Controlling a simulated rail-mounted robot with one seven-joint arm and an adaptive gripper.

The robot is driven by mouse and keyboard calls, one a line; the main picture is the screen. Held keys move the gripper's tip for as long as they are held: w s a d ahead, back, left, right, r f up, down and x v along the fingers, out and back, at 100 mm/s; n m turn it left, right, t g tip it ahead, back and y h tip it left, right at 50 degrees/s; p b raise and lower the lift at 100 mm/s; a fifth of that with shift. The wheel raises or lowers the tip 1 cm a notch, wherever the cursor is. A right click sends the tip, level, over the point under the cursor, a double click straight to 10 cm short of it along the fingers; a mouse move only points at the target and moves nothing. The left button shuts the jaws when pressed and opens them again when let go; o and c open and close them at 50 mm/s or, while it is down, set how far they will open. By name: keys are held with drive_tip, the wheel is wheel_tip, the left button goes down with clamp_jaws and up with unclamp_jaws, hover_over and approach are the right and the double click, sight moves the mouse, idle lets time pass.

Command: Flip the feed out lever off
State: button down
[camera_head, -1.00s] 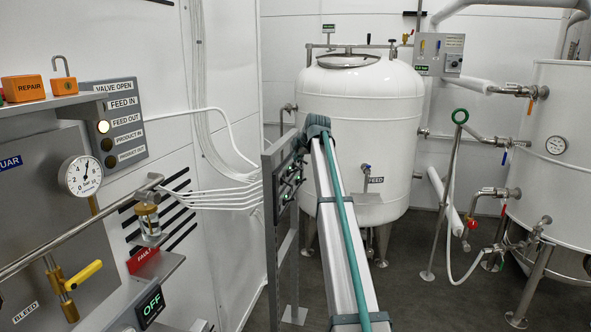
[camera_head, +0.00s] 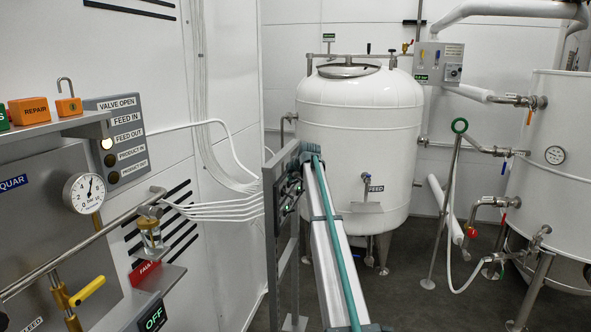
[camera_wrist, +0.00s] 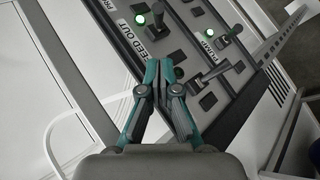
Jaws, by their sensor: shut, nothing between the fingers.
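The switch panel fills the upper part of the wrist view. It carries a FEED OUT label (camera_wrist: 134,30), a PUMP label (camera_wrist: 208,47), toggle levers and several green lights. One lever (camera_wrist: 158,14) stands at the top, beside a lit green light (camera_wrist: 140,20). Another lever (camera_wrist: 216,70) is to the right of my gripper. My gripper (camera_wrist: 158,66) is shut and empty, its fingertips just below the FEED OUT label. I cannot tell which lever belongs to that label, or whether the fingers touch the panel. In the head view my arm covers part of the panel.
The lamp board (camera_head: 117,138) at the left has its FEED OUT lamp (camera_head: 107,144) lit. A gauge (camera_head: 84,192) and a yellow-handled valve (camera_head: 86,292) are below it. The white FEED tank (camera_head: 358,150) stands behind my arm. Piping and a second tank (camera_head: 560,180) are at the right.

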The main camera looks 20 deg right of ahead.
sight(292, 184)
drive_tip(key=shift+w+d+f+p, duration=0.9)
drive_tip(key=shift+w+d+f, duration=0.45)
drive_tip(key=shift+w+d, duration=0.1)
drive_tip(key=shift+s+a+f+b, duration=0.1)
drive_tip(key=shift+a+f+b, duration=0.05)
drive_tip(key=shift+b, duration=0.5)
